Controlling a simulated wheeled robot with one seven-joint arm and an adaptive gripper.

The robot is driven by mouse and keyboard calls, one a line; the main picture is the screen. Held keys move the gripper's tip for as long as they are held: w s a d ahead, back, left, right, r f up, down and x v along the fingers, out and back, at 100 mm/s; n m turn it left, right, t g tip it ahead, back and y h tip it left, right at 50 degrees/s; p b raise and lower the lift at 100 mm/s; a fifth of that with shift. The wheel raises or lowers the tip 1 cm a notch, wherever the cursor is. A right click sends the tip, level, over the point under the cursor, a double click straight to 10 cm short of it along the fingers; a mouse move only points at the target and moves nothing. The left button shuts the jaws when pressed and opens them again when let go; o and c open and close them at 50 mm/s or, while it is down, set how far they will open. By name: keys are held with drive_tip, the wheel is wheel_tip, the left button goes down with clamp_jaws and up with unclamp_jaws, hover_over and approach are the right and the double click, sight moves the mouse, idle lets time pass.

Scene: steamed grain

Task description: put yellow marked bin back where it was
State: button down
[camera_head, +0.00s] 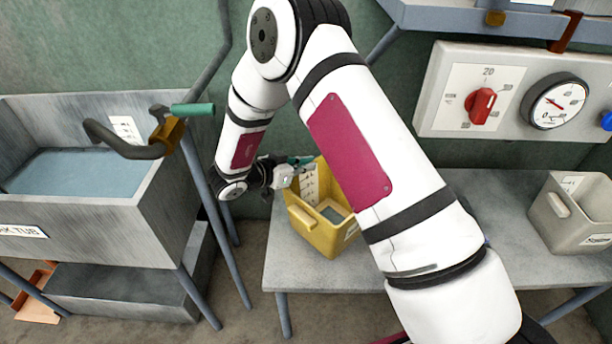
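The yellow bin (327,236) is at the left end of the grey table, partly hidden behind my arm. It has a handle on its front left side and a marked white strip on an inner wall. Its bottom edge appears at the tabletop, but I cannot tell whether it rests fully on it. My gripper (299,164) is at the bin's upper back left rim, with its teal fingertips overlapping the rim in the picture. The fingers are small and partly hidden, so I cannot tell whether they are shut on the rim.
A grey table (450,195) has bare room right of my arm. A cream bin (572,222) stands at its right end. A metal tub (165,210) with water and a tap (130,145) stands left. A control panel (440,105) with a red knob and gauge hangs behind.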

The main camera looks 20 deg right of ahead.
sight(304, 176)
drive_tip(key=shift+f, duration=1.65)
drive_tip(key=shift+a+b, duration=0.1)
drive_tip(key=shift+b, duration=0.2)
drive_tip(key=c, duration=1.8)
unclamp_jaws()
drive_tip(key=shift+f, duration=0.15)
drive_tip(key=shift+s+a+r, duration=0.15)
drive_tip(key=shift+a+r, duration=0.1)
drive_tip(key=p+v, duration=0.1)
drive_tip(key=v, duration=1)
drive_tip(key=shift+a, duration=0.15)
drive_tip(key=shift+s+r, duration=0.1)
